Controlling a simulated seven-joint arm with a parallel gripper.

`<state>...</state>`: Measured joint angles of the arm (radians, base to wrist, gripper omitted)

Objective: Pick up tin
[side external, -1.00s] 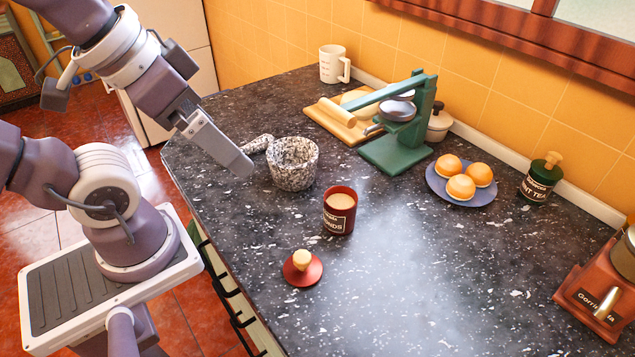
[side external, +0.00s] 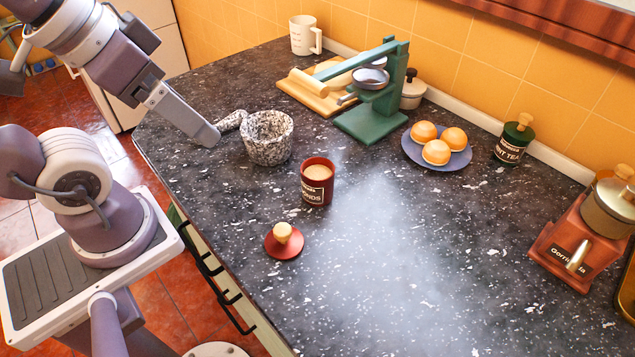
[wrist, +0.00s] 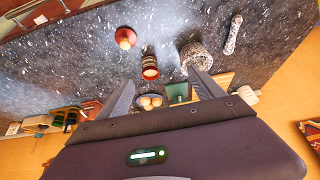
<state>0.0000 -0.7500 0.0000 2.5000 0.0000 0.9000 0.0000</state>
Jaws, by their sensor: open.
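A dark red tin (side external: 317,188) with a pale label and light contents stands upright and open on the speckled black counter. A red lid with a pale knob (side external: 283,241) lies in front of it. A dark green tin (side external: 511,146) with a pale knob stands near the wall at right. My gripper (side external: 208,136) is over the counter's left side, left of the red tin, pointing down and right. In the wrist view my gripper (wrist: 162,88) is open and empty, and the red tin (wrist: 150,66) and lid (wrist: 125,37) appear beyond the fingertips.
Behind are a green press (side external: 372,122), a white jug (side external: 305,36) and a blue plate (side external: 408,150) of buns. A red grinder (side external: 572,250) is at right. The front middle counter is clear.

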